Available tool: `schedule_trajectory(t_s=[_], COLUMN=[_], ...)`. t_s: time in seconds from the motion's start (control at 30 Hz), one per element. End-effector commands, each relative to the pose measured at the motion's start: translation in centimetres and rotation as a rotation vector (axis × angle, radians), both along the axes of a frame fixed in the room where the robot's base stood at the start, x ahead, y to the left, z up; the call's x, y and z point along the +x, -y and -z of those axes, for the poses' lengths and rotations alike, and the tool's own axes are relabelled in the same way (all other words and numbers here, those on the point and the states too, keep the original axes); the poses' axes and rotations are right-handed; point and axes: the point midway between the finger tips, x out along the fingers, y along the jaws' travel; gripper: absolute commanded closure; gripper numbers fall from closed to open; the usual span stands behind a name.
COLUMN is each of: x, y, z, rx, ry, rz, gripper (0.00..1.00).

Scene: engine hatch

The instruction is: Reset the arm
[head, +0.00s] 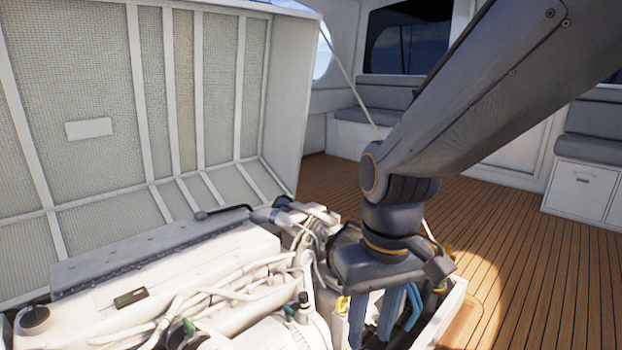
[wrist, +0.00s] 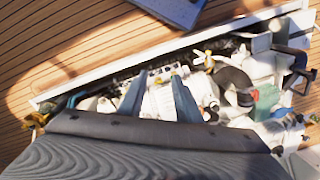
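My arm reaches in from the upper right of the head view. My gripper (head: 375,328) points down over the right end of the engine (head: 190,290). In the wrist view, the two blue-grey fingers of my gripper (wrist: 155,98) stand apart with a gap between them, and nothing shows held there. Engine parts lie below and beyond the fingertips. The lower ends of the fingers run out of the head view, so I cannot tell there how close they are to the parts.
The raised hatch lid (head: 90,128) stands behind the engine on the left. A white hatch rim (wrist: 160,58) borders the opening. Hoses and pipes crowd the engine bay. Grey cushioned seats (head: 595,118) stand further back.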

Motion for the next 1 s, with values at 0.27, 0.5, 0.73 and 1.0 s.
schedule_trajectory(t_s=[0.27, 0.5, 0.73, 1.0], x=[-3.6, -3.8, -3.6, -3.6], y=[0.9, 2.0, 3.3, 5.8], z=[-1.0, -2.6, -4.3, -7.4], rx=[0.008, 0.0, -0.009, -0.025], ry=[0.0, -0.005, -0.005, -0.007], rz=[0.045, 0.083, 0.126, 0.202], gripper=[0.69, 0.69, 0.69, 0.69])
